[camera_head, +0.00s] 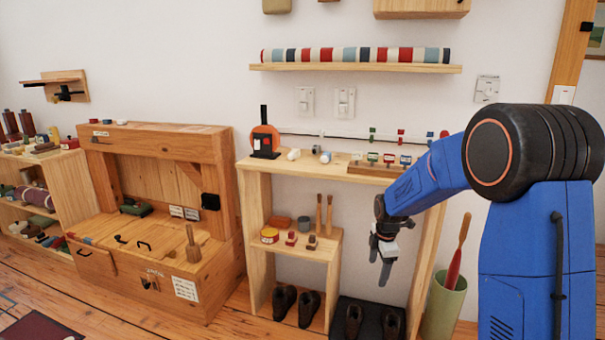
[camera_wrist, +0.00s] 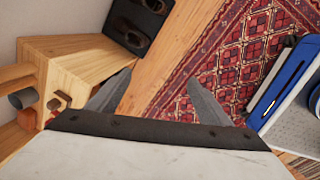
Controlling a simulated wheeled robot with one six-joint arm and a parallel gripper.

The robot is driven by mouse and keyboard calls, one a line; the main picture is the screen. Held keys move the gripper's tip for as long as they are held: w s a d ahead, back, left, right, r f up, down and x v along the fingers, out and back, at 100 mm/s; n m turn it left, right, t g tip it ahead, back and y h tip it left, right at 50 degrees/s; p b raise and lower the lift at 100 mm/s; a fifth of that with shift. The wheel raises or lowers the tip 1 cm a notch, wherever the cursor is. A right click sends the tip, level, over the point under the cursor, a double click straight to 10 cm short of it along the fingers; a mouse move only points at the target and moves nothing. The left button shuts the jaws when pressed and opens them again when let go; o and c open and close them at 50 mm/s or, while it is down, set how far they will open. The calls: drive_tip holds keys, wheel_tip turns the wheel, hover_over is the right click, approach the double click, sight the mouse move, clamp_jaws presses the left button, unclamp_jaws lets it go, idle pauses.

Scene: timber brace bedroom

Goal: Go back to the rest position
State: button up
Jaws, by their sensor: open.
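My gripper (camera_head: 383,262) hangs from my blue arm in front of the right side of the open wooden shelf unit (camera_head: 255,225) in the head view. Its fingers point down. In the wrist view, the two grey fingers of my gripper (camera_wrist: 155,98) are spread apart with nothing between them. Wooden floor shows between the fingers. The gripper appears clear of the shelf unit, though its exact distance is hard to tell.
Shoes (camera_head: 284,302) and a black tray (camera_head: 378,316) sit low at the shelf unit. A green bin (camera_head: 443,305) holding a red-handled item stands to its right. A wooden bench (camera_head: 150,270) stands left. A patterned red rug (camera_wrist: 235,60) covers floor in the wrist view.

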drive_tip(key=s+d+r+m+t, duration=0.1)
drive_tip(key=s+r+m, duration=0.4)
drive_tip(key=s+r, duration=0.4)
drive_tip(key=s+d+r+m, duration=0.1)
drive_tip(key=s+r+m, duration=0.4)
drive_tip(key=s, duration=0.7)
drive_tip(key=s+d+r+m+t, duration=0.1)
drive_tip(key=s+m, duration=0.8)
drive_tip(key=s, duration=1.3)
drive_tip(key=shift+s+d+r+t, duration=0.15)
drive_tip(key=shift+d+r+t, duration=0.1)
drive_tip(key=shift+r+t, duration=0.25)
